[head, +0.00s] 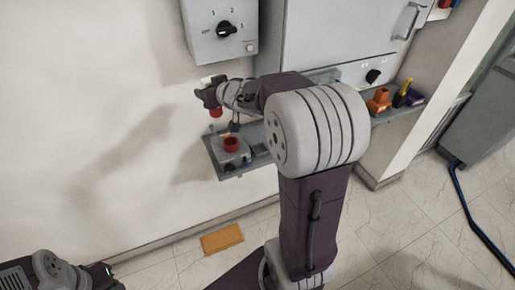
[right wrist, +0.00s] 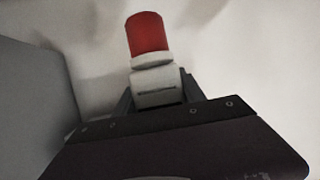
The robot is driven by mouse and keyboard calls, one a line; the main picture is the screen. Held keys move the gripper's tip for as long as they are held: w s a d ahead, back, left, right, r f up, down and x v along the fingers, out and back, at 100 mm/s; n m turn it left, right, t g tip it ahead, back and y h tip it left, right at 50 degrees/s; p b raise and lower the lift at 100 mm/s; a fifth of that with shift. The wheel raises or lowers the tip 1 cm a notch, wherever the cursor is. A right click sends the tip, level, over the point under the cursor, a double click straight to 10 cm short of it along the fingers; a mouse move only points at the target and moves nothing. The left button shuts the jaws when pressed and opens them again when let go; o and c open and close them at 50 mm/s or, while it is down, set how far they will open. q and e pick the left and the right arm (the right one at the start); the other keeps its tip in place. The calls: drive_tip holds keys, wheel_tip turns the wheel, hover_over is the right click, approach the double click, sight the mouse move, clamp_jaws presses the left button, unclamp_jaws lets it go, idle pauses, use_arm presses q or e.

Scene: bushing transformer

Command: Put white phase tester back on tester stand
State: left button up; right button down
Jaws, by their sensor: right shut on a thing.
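The white phase tester (right wrist: 153,85) with a red end (right wrist: 148,35) is held between the fingers of my right gripper (right wrist: 158,100). In the head view my right gripper (head: 212,95) is by the wall, above the shelf, with the tester's red end (head: 216,112) just below it. A grey stand with a red ring (head: 232,145), which looks like the tester stand, is on the shelf's left end, below and slightly right of the tester, apart from it. My left gripper (head: 106,277) is low at the bottom left, far from these; its fingers are not clear.
A grey box with a rotary knob (head: 225,30) hangs above on the wall. A large grey cabinet (head: 335,35) is right of it. Orange, yellow and purple items (head: 380,102) sit on the shelf's right end. An orange plate (head: 222,239) lies on the floor.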

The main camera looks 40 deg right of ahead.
drive_tip(key=s+d+f+b, duration=0.2)
drive_tip(key=s+f+b, duration=0.4)
drive_tip(key=f, duration=0.2)
drive_tip(key=s+d+f+b, duration=0.2)
drive_tip(key=s+f+b, duration=0.3)
drive_tip(key=s+f, duration=0.25)
drive_tip(key=s+d+f+m+h+b, duration=0.2)
drive_tip(key=s+d+f+h+b, duration=0.1)
drive_tip(key=s+d+f+b, duration=0.35)
drive_tip(key=w+d+p, duration=0.2)
drive_tip(key=w+p, duration=0.2)
drive_tip(key=w, duration=0.4)
drive_tip(key=w+d+p, duration=0.3)
drive_tip(key=w+p, duration=0.2)
drive_tip(key=w, duration=0.3)
drive_tip(key=shift+w+r+p, duration=0.3)
drive_tip(key=shift+w+f, duration=0.1)
drive_tip(key=shift+w, duration=0.25)
wheel_tip(320, 180, down, 3)
drive_tip(key=shift+f+g+b, duration=0.15)
drive_tip(key=shift+g+b, duration=0.15)
drive_tip(key=shift+b, duration=0.25)
drive_tip(key=shift+d, duration=0.15)
